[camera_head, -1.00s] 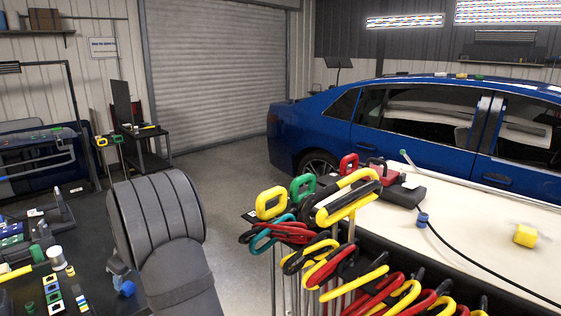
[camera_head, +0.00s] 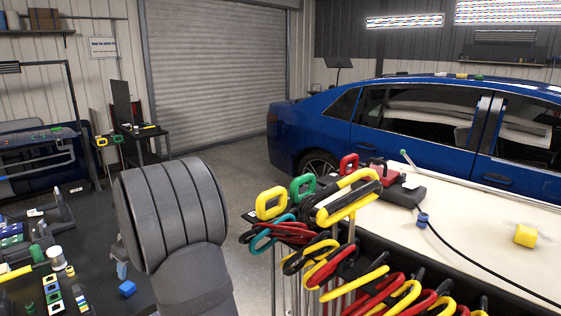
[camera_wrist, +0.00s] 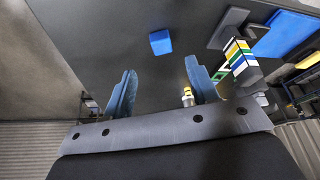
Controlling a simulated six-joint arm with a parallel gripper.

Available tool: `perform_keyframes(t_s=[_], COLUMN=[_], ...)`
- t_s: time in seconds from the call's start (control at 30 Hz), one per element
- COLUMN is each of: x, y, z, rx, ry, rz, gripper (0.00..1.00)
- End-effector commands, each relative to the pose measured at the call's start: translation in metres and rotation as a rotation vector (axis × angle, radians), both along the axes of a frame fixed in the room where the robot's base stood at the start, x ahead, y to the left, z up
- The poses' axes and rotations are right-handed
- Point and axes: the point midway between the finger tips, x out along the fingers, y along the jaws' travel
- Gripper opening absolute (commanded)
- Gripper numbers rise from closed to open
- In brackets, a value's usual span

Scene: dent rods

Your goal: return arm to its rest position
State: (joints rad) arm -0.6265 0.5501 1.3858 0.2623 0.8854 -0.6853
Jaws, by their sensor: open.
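My gripper (camera_wrist: 162,88) shows in the wrist view with its two blue fingers spread wide and nothing between them. In the head view my dark grey arm stands at the lower left and hides most of the gripper. Only a bit of a blue finger (camera_head: 122,270) shows at the arm's left edge. A small blue block (camera_head: 127,288) lies on the dark table beside the arm. It also shows in the wrist view (camera_wrist: 160,42), beyond the fingertips and apart from them.
A rack of dent rods with yellow, red, green and teal handles (camera_head: 325,250) stands close right of my arm. The dark table (camera_head: 95,250) holds tools and small colored blocks. A blue car (camera_head: 400,130) stands behind a pale-topped bench (camera_head: 460,220).

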Motion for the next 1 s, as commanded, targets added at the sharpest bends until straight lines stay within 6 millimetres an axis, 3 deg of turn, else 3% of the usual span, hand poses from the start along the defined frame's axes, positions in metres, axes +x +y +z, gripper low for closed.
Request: perform_keyframes(t_s=[0.5,0.7,1.0], x=[0.015,0.015,0.024], y=[0.036,0.036,-0.018], z=[-0.097,-0.047,-0.017], rx=[-0.001,0.004,0.002], ry=[0.0,-0.006,-0.003], rz=[0.001,0.001,-0.004], gripper=[0.54,0.54,0.54])
